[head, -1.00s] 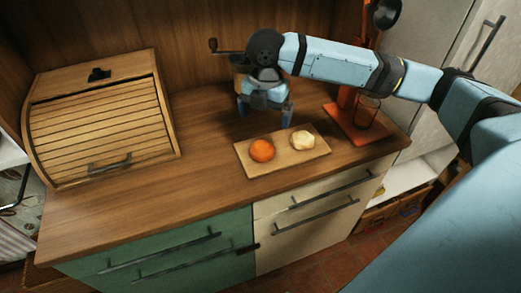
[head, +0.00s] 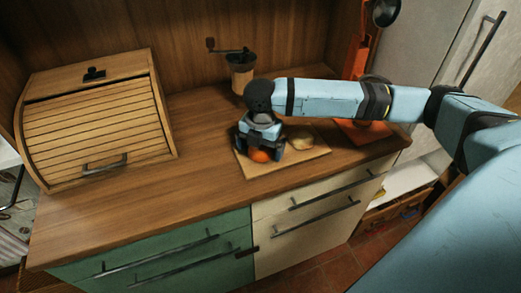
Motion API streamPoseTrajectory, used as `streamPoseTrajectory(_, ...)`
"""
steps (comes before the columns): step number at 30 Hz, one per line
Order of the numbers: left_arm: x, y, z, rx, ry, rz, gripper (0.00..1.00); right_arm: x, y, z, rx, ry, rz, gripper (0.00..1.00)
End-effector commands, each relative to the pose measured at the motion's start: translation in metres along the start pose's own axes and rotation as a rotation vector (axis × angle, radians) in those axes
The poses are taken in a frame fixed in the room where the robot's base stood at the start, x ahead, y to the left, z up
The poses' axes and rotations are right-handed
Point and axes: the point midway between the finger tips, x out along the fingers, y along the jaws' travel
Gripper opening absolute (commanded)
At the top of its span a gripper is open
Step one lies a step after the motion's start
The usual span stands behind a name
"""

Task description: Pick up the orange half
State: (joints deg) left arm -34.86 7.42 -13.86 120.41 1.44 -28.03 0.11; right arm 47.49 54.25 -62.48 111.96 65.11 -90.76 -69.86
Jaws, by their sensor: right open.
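The orange half (head: 260,156) lies on the left part of a small wooden board (head: 315,150) on the counter. My right gripper (head: 261,154) is lowered over it, open, with its fingers around the orange half's sides. The gripper body hides the top of the orange half, and I cannot tell whether the fingers touch it. My left gripper is not in the head view.
A pale roundish food piece (head: 301,139) lies on the board just right of my gripper. A coffee grinder (head: 241,75) stands behind. A bread box (head: 98,120) stands at the left. An orange stand (head: 357,60) is at the back right. The front-left counter is clear.

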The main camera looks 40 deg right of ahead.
Motion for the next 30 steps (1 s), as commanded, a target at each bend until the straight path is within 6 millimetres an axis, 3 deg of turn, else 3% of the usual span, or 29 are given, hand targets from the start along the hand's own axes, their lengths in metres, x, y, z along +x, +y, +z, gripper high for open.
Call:
streamPoseTrajectory(3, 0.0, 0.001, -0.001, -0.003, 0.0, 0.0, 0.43, -0.001, 0.0, 0.0, 0.0, 0.0, 0.001, 0.98)
streamPoseTrajectory(10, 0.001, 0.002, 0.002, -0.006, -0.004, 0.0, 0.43, -0.001, 0.0, 0.0, 0.0, 0.0, 0.001, 0.47)
streamPoseTrajectory(20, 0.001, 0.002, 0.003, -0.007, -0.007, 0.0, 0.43, -0.006, 0.001, 0.0, 0.0, 0.0, 0.002, 0.47)
streamPoseTrajectory(26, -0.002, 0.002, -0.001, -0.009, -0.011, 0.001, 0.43, -0.042, 0.001, 0.0, -0.001, -0.001, 0.005, 0.47)
streamPoseTrajectory(30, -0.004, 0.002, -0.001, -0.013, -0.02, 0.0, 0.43, -0.082, 0.001, 0.0, -0.002, -0.001, 0.006, 0.47)
